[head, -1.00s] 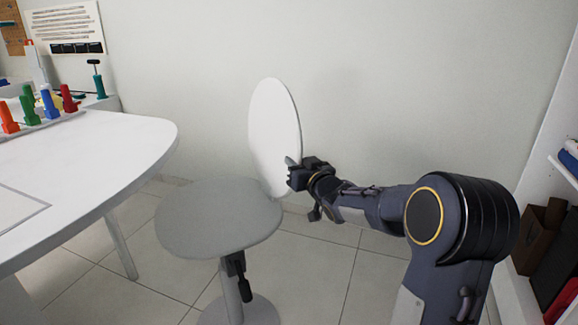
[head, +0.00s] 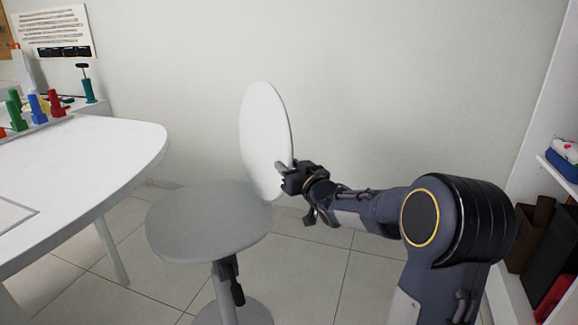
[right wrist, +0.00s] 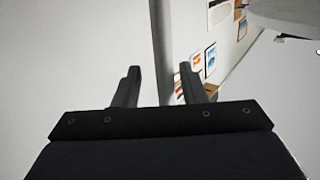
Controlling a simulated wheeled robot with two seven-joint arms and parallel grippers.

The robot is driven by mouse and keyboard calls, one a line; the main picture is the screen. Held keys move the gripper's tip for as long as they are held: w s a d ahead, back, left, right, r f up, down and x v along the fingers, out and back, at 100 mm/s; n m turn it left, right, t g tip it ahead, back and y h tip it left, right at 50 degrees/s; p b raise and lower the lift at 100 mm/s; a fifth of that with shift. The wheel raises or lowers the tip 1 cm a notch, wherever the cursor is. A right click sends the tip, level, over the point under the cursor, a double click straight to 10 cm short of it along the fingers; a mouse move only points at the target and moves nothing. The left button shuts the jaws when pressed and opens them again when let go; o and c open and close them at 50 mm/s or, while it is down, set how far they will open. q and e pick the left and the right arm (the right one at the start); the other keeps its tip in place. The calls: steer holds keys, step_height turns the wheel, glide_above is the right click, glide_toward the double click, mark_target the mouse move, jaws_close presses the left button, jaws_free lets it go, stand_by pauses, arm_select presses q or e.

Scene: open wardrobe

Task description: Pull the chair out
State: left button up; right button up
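The chair has a round grey seat (head: 205,222), an upright white oval backrest (head: 262,135) and a pedestal on a round base (head: 245,313). It stands right of the white table, with its seat close to the table's rounded end. My right gripper (head: 284,169) is at the lower right edge of the backrest. In the right wrist view its two fingers (right wrist: 158,88) are apart, with the backrest's grey edge (right wrist: 161,45) between them and small gaps seen on both sides. Whether either finger touches is unclear. My left gripper is out of view.
The white table (head: 90,165) fills the left, with coloured clamps (head: 38,108) at its back. A plain wall (head: 400,90) stands behind the chair. A shelf unit (head: 530,160) with boxes is at the far right. Tiled floor (head: 310,265) is clear right of the chair.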

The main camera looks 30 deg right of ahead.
steer(key=s, duration=0.7)
steer(key=shift+a+p, duration=0.2)
steer(key=shift+p, duration=0.1)
steer(key=s+a+f+g+y, duration=0.2)
steer(key=s+a+f+g, duration=0.2)
steer(key=s+a, duration=0.45)
steer(key=s+a+f+g+y+p, duration=0.1)
steer(key=s+a+f+g, duration=0.3)
steer(key=s, duration=0.7)
steer(key=s+a+f+g+y, duration=0.2)
steer(key=s+a+f+g, duration=0.15)
steer(key=s+a, duration=0.55)
step_height(320, 180, up, 26)
steer(key=s+d+p, duration=0.1)
steer(key=p, duration=2.4)
steer(key=shift+g, duration=0.45)
